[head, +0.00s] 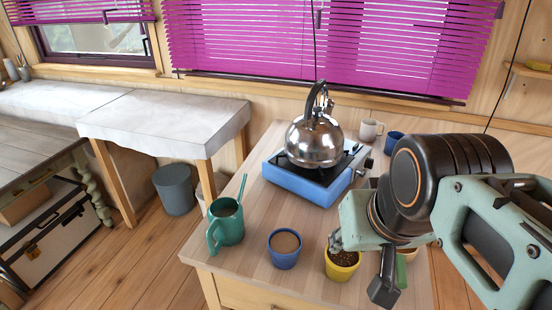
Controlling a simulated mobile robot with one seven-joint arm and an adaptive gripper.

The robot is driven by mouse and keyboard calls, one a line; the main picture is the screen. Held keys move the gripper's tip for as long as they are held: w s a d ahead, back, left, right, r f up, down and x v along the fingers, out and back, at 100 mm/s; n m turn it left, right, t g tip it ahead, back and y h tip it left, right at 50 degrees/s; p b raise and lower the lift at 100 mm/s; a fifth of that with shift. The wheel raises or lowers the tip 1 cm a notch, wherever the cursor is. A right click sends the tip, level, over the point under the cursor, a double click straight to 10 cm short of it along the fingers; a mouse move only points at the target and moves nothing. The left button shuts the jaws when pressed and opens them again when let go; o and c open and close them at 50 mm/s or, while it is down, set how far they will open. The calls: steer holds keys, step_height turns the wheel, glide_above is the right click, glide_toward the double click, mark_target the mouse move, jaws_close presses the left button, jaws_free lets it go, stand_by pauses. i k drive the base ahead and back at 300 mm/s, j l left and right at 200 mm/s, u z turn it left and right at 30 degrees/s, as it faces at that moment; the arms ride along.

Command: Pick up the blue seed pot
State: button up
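The blue seed pot (285,251) stands upright on the wooden worktop, near its front edge, with brown contents up near the rim. My gripper (360,268) is to the right of it, over and partly in front of a yellow pot (340,272) with dark, grainy soil. The gripper's fingers look spread apart, and nothing shows held between them. My arm hides part of the yellow pot and the worktop's right side. The blue pot is fully in view and apart from the gripper.
A green watering can (227,224) stands left of the blue pot. A steel kettle (314,140) sits on a blue stove (307,184) behind. A white mug (370,130) and a blue mug (394,143) are at the back. Bare worktop (250,258) lies around the blue pot.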

mark_target(285, 246)
steer(key=j+z, duration=0.15)
steer(key=z, duration=0.2)
steer(key=k+j+z, duration=0.15)
steer(key=z, duration=0.2)
steer(key=k+j+z, duration=0.1)
steer(key=z, duration=0.25)
